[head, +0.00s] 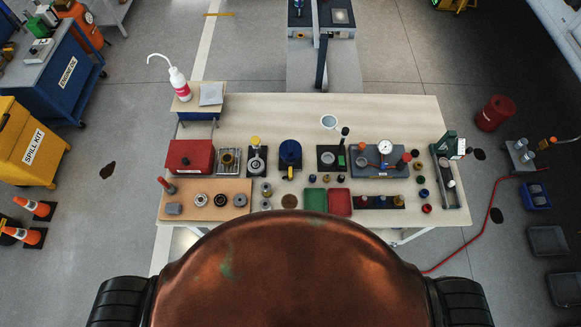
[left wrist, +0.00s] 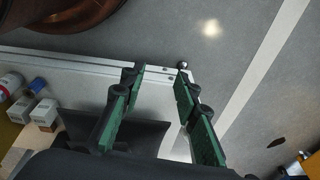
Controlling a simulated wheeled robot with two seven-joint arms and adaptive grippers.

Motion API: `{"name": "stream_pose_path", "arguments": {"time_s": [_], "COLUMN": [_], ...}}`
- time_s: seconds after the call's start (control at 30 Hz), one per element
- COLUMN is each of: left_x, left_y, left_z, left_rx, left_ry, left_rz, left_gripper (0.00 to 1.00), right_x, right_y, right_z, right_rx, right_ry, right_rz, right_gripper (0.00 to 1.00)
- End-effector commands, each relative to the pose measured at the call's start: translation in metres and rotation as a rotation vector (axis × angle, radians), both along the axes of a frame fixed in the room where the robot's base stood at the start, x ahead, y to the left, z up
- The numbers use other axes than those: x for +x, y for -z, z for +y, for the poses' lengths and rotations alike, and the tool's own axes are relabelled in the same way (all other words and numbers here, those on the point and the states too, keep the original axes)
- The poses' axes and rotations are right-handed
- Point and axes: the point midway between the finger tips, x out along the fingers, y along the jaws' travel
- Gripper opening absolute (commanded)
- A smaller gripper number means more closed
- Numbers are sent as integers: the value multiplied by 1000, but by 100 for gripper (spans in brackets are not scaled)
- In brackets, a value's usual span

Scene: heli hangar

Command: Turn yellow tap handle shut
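A small device with a yellow round top (head: 255,141) stands on a dark plate in the left middle of the workbench; this looks like the yellow tap handle. Its turned position is too small to tell. A blue round device (head: 290,153) with a yellow part at its lower end stands just right of it. My left gripper (left wrist: 160,76) shows only in the left wrist view, with its two green-padded fingers apart and nothing between them. It is over a pale edge and the grey floor, and no tap shows there. My right gripper is in neither view.
The pale workbench (head: 390,108) carries a red box (head: 191,156), a gauge block (head: 378,160), a green tray (head: 315,200) and several small parts. The bench's back strip is mostly clear.

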Motion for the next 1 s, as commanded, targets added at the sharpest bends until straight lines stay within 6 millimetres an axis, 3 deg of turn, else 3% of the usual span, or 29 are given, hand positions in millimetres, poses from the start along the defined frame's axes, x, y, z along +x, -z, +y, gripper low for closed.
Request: {"name": "stream_pose_path", "arguments": {"time_s": [0.03, 0.1, 0.3, 0.63, 0.7, 0.8, 1.0], "left_x": [21, 45, 87, 119, 134, 160, 210], "left_y": [-36, -77, -187, -311, -337, -359, -381], "left_z": [1, 1, 5, -5, -20, -53, -136], "left_rx": [1, 2, 8, -3, -19, -52, -118], "left_ry": [-6, -13, -30, 2, 55, 178, 491], "left_rz": [-21, -40, -79, -130, -151, -178, -237], "left_gripper": [29, 29, 29, 29, 29, 29, 29], "right_x": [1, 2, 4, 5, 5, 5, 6], "right_y": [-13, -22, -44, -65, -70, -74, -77], "right_z": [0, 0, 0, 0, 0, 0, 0], "right_rx": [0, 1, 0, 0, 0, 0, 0], "right_ry": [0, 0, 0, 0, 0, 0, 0], "right_rz": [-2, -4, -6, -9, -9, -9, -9], "right_gripper": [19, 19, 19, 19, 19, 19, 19]}}
